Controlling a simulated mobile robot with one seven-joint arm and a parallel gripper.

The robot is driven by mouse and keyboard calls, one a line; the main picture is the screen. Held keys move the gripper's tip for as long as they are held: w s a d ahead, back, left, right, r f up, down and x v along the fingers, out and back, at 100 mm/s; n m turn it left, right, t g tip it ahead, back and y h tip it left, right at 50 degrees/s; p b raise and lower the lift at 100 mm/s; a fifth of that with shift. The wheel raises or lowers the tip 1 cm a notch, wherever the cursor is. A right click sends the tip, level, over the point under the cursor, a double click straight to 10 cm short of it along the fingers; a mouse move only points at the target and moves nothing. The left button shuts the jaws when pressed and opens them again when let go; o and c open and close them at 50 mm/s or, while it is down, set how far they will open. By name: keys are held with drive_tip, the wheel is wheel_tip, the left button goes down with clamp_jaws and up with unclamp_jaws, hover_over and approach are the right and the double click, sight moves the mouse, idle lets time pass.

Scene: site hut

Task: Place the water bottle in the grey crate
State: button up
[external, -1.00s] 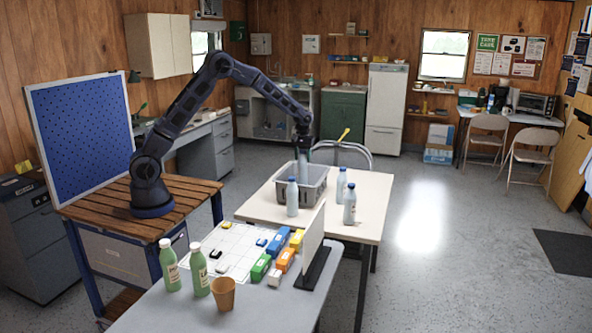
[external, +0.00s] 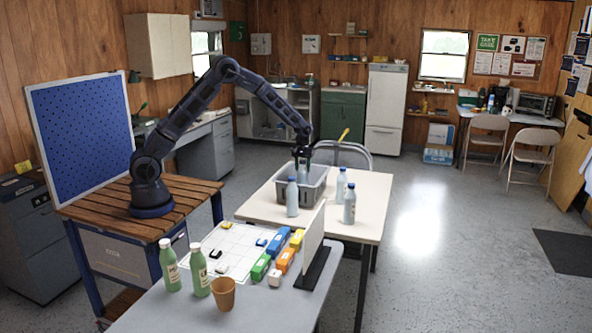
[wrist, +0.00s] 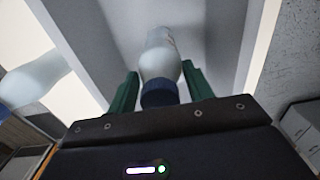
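My gripper (external: 302,158) points down into the grey crate (external: 284,189) on the white table. In the wrist view its green fingers (wrist: 160,80) sit close on both sides of a pale water bottle (wrist: 160,58) with a dark blue cap, and they appear shut on it. The bottle is inside the crate walls, which also fill much of the wrist view (wrist: 92,35). In the external view the lower part of the held bottle is hidden by the crate; I cannot tell whether it touches the floor.
Similar pale bottles stand outside the crate: one at its front (external: 292,197) and two to the right (external: 341,186) (external: 349,205). A white upright panel (external: 313,238), colored blocks (external: 285,260), green bottles (external: 198,270) and a tan cup (external: 223,294) are on the nearer table.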

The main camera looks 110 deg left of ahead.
drive_tip(key=o, duration=0.4)
